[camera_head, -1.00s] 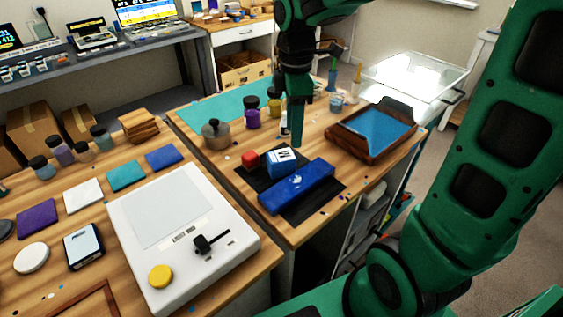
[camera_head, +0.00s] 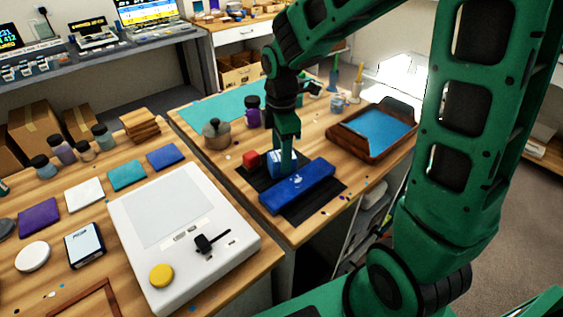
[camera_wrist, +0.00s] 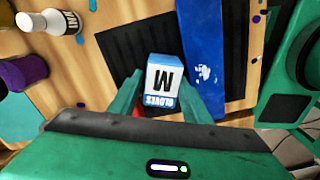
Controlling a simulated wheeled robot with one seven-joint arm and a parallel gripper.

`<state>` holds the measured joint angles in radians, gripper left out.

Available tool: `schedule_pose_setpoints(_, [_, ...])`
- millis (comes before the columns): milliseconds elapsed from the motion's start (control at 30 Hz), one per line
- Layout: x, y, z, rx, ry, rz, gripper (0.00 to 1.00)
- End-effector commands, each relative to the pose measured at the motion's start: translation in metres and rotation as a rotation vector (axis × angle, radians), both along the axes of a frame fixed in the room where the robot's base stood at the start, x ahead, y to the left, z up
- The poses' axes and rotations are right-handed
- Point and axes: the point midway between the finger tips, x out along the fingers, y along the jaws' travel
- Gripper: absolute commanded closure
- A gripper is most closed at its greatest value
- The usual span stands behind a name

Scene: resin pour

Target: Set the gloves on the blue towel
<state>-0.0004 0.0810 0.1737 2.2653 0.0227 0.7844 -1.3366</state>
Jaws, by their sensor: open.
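The gloves are a small blue-and-white box marked "GLOVES" and "M", seen in the wrist view (camera_wrist: 160,82); in the head view the box (camera_head: 273,160) is partly hidden by my gripper. It stands on a black mat (camera_head: 250,181). My gripper (camera_wrist: 162,92) is open, with one finger on each side of the box; I cannot tell whether they touch it. In the head view my gripper (camera_head: 286,165) points down at the box. A long blue folded-looking piece with a white mark (camera_head: 297,187), seemingly the blue towel, lies beside the box, apart from it.
A small red block (camera_head: 250,159) is close to the box. A lidded pot (camera_head: 216,134) and a purple jar (camera_head: 253,112) stand behind. A wooden tray with blue inside (camera_head: 345,143) is to the right.

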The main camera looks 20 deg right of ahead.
Motion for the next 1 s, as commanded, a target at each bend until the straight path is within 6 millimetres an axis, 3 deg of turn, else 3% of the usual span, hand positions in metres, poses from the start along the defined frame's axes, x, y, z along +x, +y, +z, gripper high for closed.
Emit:
schedule_pose_setpoints(133, [-0.001, 0.0, -0.013, 0.0, 0.001, 0.0, 0.56])
schedule_pose_setpoints(367, [0.0, 0.0, -0.014, 0.0, -0.001, 0.0, 0.56])
schedule_pose_setpoints(400, [0.0, 0.0, -0.014, 0.0, -0.001, 0.0, 0.59])
schedule_pose_setpoints(500, [0.0, 0.0, -0.014, 0.0, -0.001, 0.0, 0.83])
schedule_pose_setpoints(600, [0.0, 0.0, -0.014, 0.0, -0.001, 0.0, 0.86])
schedule_pose_setpoints(1000, [0.001, 0.0, -0.003, 0.0, -0.003, -0.001, 0.86])
